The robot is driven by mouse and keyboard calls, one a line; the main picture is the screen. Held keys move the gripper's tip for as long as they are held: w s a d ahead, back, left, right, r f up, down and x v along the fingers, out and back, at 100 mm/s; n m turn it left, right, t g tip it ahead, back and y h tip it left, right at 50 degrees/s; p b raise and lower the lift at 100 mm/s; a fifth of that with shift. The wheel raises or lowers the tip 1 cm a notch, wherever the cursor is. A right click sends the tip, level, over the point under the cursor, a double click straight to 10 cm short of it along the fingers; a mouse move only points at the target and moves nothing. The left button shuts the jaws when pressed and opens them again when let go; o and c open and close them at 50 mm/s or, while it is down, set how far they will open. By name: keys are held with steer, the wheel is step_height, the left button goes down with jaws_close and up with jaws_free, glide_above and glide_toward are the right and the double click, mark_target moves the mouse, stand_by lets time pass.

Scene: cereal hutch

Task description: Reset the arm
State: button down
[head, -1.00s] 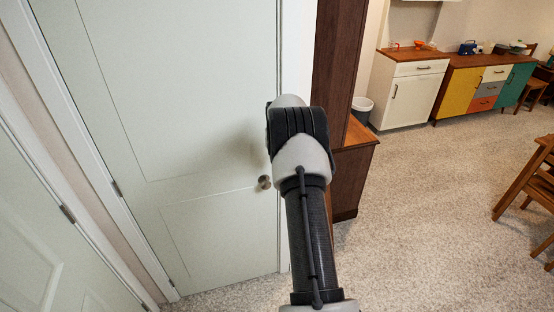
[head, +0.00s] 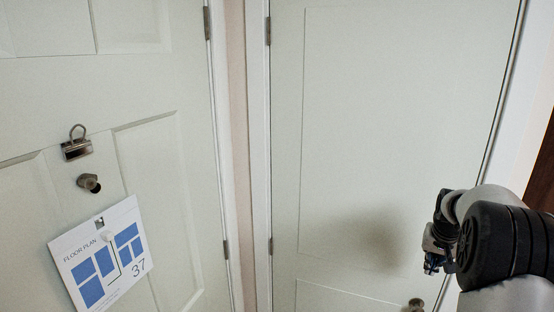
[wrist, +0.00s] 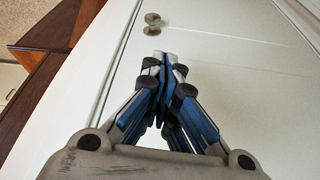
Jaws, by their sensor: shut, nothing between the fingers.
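My arm shows at the lower right of the head view, in front of a pale door (head: 390,120). My gripper (head: 432,262) is only partly seen there, at the left side of the arm. In the wrist view my gripper (wrist: 166,56) has its blue-padded fingers together at the tips, shut with nothing between them. The door knob (wrist: 153,24) lies beyond the fingertips. It also shows in the head view (head: 416,305), at the bottom edge below the arm.
A second pale door (head: 110,110) stands at the left, with a knob (head: 89,183), a metal clip (head: 76,146) and a hanging floor plan sheet (head: 100,255) marked 37. Dark wooden furniture (wrist: 62,25) is at the upper left of the wrist view.

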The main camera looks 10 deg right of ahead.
steer(key=s+a+r+n+b, duration=0.1)
steer(key=s+a+r, duration=0.2)
steer(key=a, duration=0.5)
steer(key=s+a+r+n+y+b, duration=0.1)
steer(key=s+a+r, duration=0.2)
steer(key=a, duration=0.4)
steer(key=s+a+r+n+b, duration=0.1)
steer(key=s+a+r+b, duration=0.2)
steer(key=a, duration=0.5)
steer(key=s+a+f+n+b, duration=0.1)
steer(key=s+a+f+n, duration=0.1)
steer(key=s+a, duration=0.5)
steer(key=s+a+f+n+t+y+b, duration=0.1)
steer(key=s+a+f, duration=0.3)
steer(key=s, duration=1.1)
steer(key=a+n, duration=0.1)
steer(key=a, duration=0.2)
steer(key=shift+a+f+y, duration=0.2)
steer(key=shift+a+y, duration=0.1)
steer(key=shift+a, duration=0.1)
steer(key=shift+a, duration=0.1)
